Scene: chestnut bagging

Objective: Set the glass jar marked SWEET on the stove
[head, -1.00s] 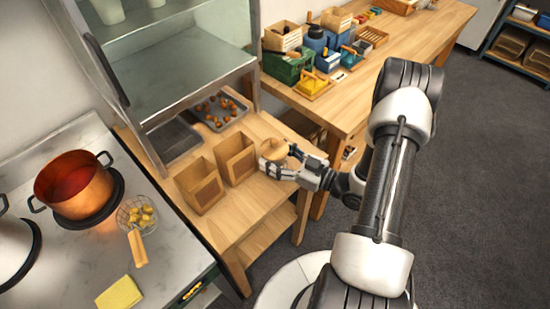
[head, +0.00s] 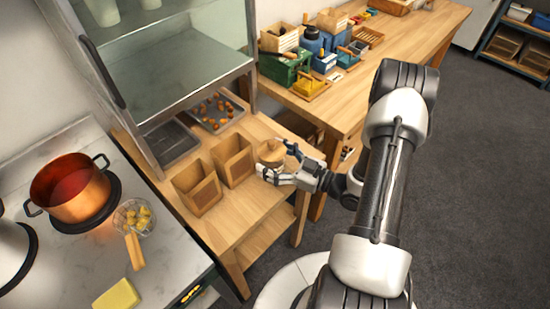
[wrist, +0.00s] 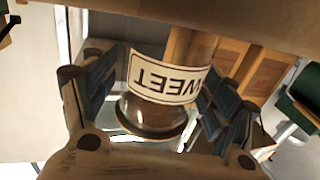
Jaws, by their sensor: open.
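The glass jar marked SWEET (head: 271,155) has a wooden lid and stands at the right edge of the small wooden table. In the wrist view the jar (wrist: 165,85) appears upside down, with its cream SWEET label facing the camera. My gripper (head: 279,164) is at the jar, its fingers apart on either side of it. In the wrist view my gripper (wrist: 152,110) shows a gap beside the jar. The stove (head: 58,262) is at the left of the head view, with a pale marbled top.
A copper pot (head: 80,194) with red contents sits on a burner. A wire skimmer (head: 133,238) and a yellow sponge (head: 117,295) lie on the stove. Two open wooden boxes (head: 197,188) stand between jar and stove. A glass-fronted cabinet (head: 160,75) rises behind, above metal trays.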

